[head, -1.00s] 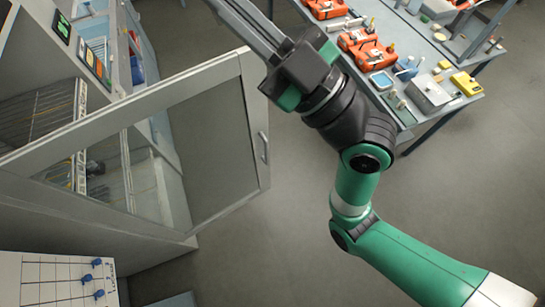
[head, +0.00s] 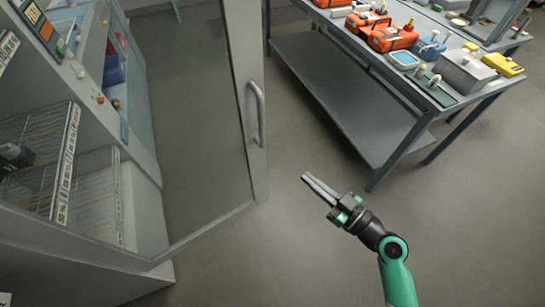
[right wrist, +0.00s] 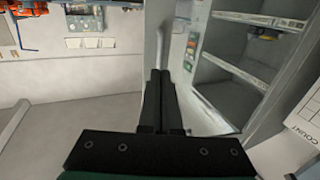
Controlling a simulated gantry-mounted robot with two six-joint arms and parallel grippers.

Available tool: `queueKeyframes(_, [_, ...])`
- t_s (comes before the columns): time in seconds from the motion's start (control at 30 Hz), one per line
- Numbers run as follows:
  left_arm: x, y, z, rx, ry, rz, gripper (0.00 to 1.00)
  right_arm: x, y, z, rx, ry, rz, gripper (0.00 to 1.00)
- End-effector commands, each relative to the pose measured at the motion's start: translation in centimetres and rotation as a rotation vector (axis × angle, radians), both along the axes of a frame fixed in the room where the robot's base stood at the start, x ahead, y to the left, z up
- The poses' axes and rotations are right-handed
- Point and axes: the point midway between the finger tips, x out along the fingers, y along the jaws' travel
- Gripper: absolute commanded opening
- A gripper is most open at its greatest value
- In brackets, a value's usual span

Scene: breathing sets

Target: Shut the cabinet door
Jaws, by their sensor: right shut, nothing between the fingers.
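The cabinet door (head: 257,175) stands open in the head view, a pale frame around a grey see-through pane. Its upright bar handle (head: 257,113) is on the free edge. The cabinet (head: 140,165) behind it shows wire shelves through the opening. My right gripper (head: 310,186) is to the right of the door's free edge, apart from it in this view, with its fingers shut and empty. In the right wrist view the dark closed fingers (right wrist: 160,78) point toward a pale upright panel, with cabinet shelves to the right. My left gripper is out of view.
A grey workbench (head: 330,85) with orange cases (head: 392,38), a yellow box (head: 502,64) and a grey box (head: 465,72) stands at the upper right. Open floor (head: 290,250) lies between the bench, the cabinet and my right arm.

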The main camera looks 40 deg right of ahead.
Motion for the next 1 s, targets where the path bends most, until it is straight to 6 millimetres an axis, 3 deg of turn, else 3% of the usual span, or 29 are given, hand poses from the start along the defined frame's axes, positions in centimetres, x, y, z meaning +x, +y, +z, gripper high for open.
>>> queueKeyframes(0.27, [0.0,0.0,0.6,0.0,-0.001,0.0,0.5,2.6,0.5,0.4,-0.002,-0.003,0.006,0.0])
queueKeyframes(0.7, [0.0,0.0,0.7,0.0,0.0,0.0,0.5,11.7,1.6,0.3,-0.001,-0.001,0.004,0.0])
queueKeyframes(1.0, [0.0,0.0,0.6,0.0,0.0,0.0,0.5,14.0,1.9,0.3,-0.001,-0.001,0.002,0.0])
